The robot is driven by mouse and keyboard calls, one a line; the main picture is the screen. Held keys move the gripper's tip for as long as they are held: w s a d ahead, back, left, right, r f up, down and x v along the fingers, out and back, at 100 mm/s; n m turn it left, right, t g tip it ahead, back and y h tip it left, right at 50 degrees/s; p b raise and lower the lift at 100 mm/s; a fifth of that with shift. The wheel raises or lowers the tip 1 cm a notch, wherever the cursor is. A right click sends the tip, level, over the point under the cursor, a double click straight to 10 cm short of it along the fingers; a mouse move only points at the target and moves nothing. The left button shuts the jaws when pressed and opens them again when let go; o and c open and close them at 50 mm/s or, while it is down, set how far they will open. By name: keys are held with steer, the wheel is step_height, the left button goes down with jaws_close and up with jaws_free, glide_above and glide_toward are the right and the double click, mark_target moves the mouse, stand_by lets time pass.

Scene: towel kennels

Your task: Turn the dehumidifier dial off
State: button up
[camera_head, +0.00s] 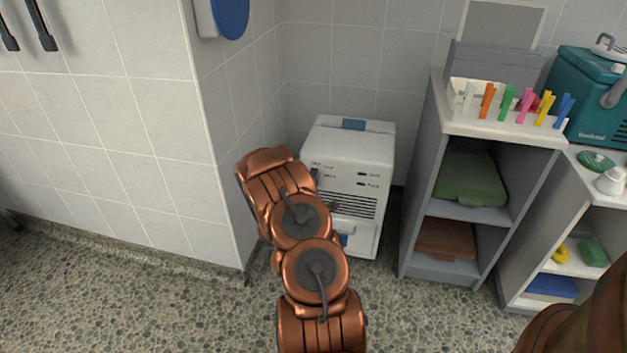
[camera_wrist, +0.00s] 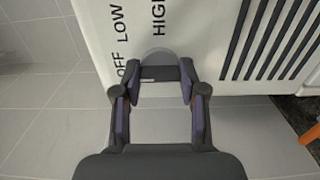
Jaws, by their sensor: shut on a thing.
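The white dehumidifier (camera_head: 352,150) stands upright on the floor in the corner in the head view, with a louvred vent on its front. In the wrist view its white front (camera_wrist: 205,40) fills the top, with OFF, LOW and HIGH printed beside the grey round dial (camera_wrist: 158,53). My gripper (camera_wrist: 158,88) is at the dial, its fingertips on either side of the dial's dark grip bar, shut on it. The setting that the dial points to cannot be made out. In the head view my copper arm hides the dial and most of my gripper.
A tiled wall corner (camera_head: 210,130) stands close on the left of the arm. A grey shelf unit (camera_head: 420,190) with coloured pegs on top stands to the right. The speckled floor (camera_head: 150,300) in front is clear.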

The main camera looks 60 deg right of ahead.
stand_by(0.3)
steer(key=o, duration=1.1)
steer(key=shift+o, duration=0.2)
steer(key=v, duration=1.2)
